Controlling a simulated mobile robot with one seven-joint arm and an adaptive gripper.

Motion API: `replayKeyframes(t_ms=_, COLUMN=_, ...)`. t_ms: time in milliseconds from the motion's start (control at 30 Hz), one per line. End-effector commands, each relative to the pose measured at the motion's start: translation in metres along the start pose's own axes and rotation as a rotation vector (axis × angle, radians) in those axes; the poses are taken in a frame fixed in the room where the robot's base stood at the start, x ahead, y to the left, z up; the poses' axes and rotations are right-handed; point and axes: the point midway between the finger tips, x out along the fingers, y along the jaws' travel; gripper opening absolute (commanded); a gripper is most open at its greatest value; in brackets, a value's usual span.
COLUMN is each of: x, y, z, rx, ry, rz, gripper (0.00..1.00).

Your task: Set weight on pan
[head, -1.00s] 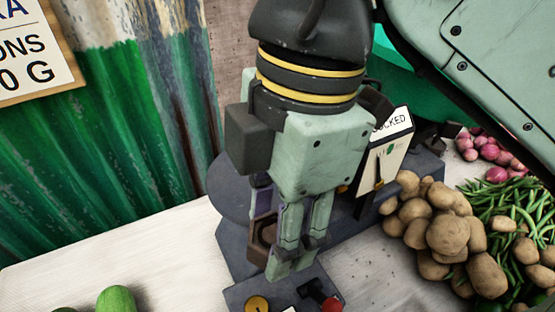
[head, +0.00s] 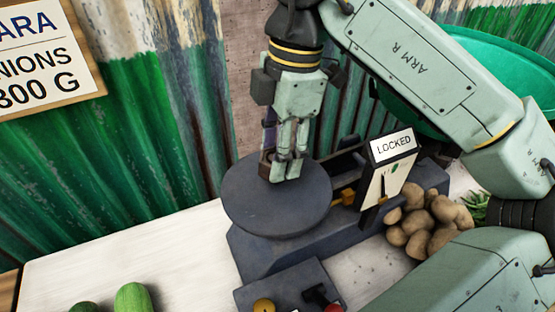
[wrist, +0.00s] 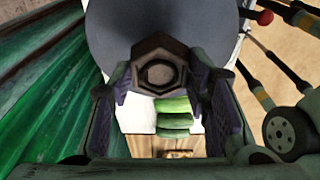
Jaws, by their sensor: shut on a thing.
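The weight (wrist: 159,75) is a dark brown hexagonal block with a round recess, seen between the fingers in the wrist view. In the head view it (head: 265,166) shows partly behind the fingers. My gripper (head: 285,172) points down and is shut on it. The pan (head: 277,212) is a round dark grey disc on the left of the balance. The gripper and weight are over the pan's far part; I cannot tell whether the weight touches it. The pan also shows in the wrist view (wrist: 110,30).
The balance has a sign reading LOCKED (head: 393,145), and a front box with a yellow knob (head: 263,305) and a red knob (head: 334,309). Potatoes (head: 428,225) lie right of it, with a green bowl (head: 500,75) behind. Green vegetables (head: 134,298) lie front left. A corrugated wall stands behind.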

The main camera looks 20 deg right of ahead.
Motion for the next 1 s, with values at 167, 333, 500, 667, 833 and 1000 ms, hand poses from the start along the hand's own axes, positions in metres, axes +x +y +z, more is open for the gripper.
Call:
replayKeyframes(t_ms=167, x=0.025, y=-0.002, z=0.003, rx=-0.002, ry=0.004, rz=-0.002, gripper=0.0)
replayKeyframes(t_ms=333, x=0.033, y=-0.002, z=0.004, rx=-0.001, ry=0.001, rz=-0.001, gripper=0.0)
replayKeyframes(t_ms=500, x=0.033, y=-0.002, z=0.004, rx=-0.001, ry=0.001, rz=-0.001, gripper=0.0)
replayKeyframes(t_ms=667, x=0.038, y=-0.003, z=0.005, rx=-0.001, ry=0.0, rz=-0.001, gripper=0.0)
replayKeyframes(t_ms=833, x=0.036, y=-0.003, z=0.004, rx=-0.001, ry=0.0, rz=-0.002, gripper=0.54)
replayKeyframes(t_ms=1000, x=0.036, y=-0.003, z=0.004, rx=-0.002, ry=0.0, rz=-0.002, gripper=0.64)
